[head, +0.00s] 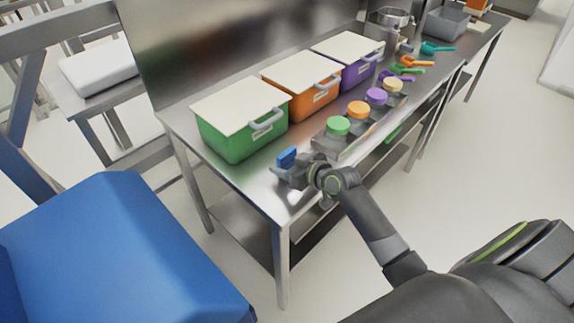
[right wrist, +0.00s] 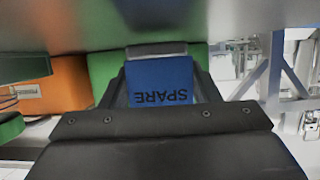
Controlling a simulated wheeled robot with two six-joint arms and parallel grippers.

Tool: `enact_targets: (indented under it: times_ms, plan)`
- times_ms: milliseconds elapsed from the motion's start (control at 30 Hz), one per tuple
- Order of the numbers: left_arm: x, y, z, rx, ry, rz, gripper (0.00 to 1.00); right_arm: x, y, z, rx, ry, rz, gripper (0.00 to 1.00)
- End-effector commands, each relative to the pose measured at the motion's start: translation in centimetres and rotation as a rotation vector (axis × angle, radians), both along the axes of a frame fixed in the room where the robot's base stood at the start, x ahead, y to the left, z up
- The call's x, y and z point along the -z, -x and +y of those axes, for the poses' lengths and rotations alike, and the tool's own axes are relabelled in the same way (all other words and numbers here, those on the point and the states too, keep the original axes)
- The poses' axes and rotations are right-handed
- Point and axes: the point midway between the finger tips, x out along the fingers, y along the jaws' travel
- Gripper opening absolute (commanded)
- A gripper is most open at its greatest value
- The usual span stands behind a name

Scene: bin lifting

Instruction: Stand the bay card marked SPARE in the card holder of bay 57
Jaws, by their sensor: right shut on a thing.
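The blue bay card (head: 287,157) is at the near left end of the steel bench, in front of the green bin. In the right wrist view the blue card (right wrist: 161,82) shows the word SPARE upside down. My right gripper (head: 298,172) is shut on the card, one finger at each side of it. A grey strip (right wrist: 157,49), perhaps a card holder, lies along the card's far edge. I cannot tell whether the card sits in it or only meets it. No bay number 57 is readable. My left gripper is not in view.
Lidded green (head: 238,140), orange (head: 298,102) and purple (head: 361,74) bins stand along the bench (head: 227,174). Several jars with coloured lids, such as a green-lidded jar (head: 337,127), stand in front. Scoops lie further right. A large blue object (head: 115,250) fills the lower left.

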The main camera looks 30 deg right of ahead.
Motion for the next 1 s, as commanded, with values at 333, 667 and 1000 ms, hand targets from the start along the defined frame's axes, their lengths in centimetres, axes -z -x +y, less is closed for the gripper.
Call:
enact_targets:
  times_ms: [333,667,1000]
  plan:
    - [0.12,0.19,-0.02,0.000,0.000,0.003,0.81,0.65,0.00,0.02,0.000,0.000,-0.002,0.32]
    - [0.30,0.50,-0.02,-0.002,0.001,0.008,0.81,0.82,0.01,0.01,0.000,0.001,-0.001,0.78]
    - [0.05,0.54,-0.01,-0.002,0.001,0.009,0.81,0.45,0.30,-0.14,0.000,0.002,-0.002,0.78]
